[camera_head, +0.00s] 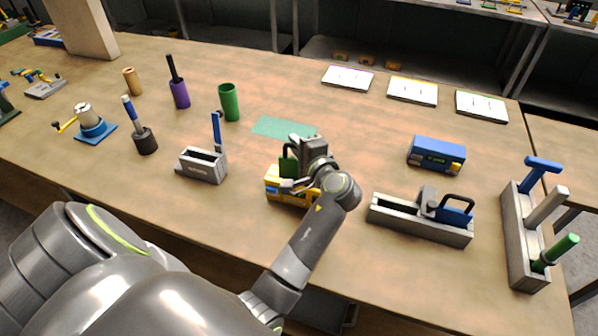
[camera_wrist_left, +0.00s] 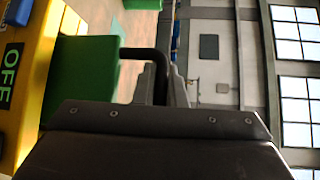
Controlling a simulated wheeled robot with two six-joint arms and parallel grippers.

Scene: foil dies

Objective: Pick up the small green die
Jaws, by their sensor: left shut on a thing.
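The small green die (camera_head: 287,167) is a green block with a black handle, seen at the yellow box (camera_head: 274,186) near the table's middle. In the left wrist view the die (camera_wrist_left: 84,75) is close beside the yellow box (camera_wrist_left: 32,75) with its OFF label. My left gripper (camera_head: 299,174) is shut on the die's black handle, which shows in the left wrist view between the grey fingers. The gripper hides part of the die and box, so I cannot tell whether they touch. My right gripper is not in view.
A grey holder with a blue die (camera_head: 453,215) stands right of the gripper, with a blue box (camera_head: 436,154) behind it. A grey stand (camera_head: 202,165) is to the left. A green mat (camera_head: 270,127) lies behind. Further right is a grey tool rack (camera_head: 522,240).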

